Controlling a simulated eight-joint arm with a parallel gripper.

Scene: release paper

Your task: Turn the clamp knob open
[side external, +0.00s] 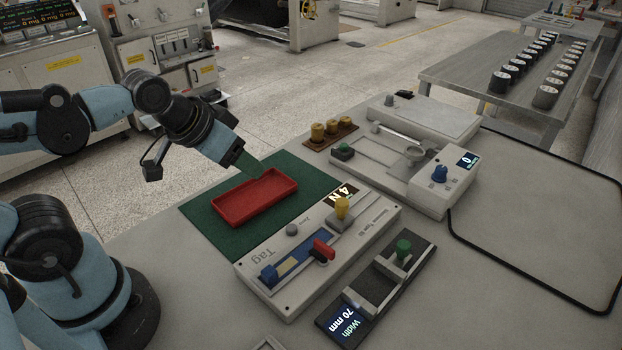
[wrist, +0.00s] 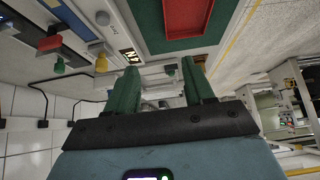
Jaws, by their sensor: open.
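My gripper (side external: 248,164) is open and empty, above the far edge of the green mat, behind the red tray. In the wrist view its two green fingers (wrist: 160,78) stand apart. No knob is labelled as the clamp knob that I can read. A green knob (side external: 403,247) stands on the Width device, whose screen (side external: 351,319) reads 70 mm. Neither device touches my gripper.
The red tray (side external: 255,198) lies on the green mat (side external: 200,218). Bare table lies to the right, bordered by a black cable (side external: 520,271).

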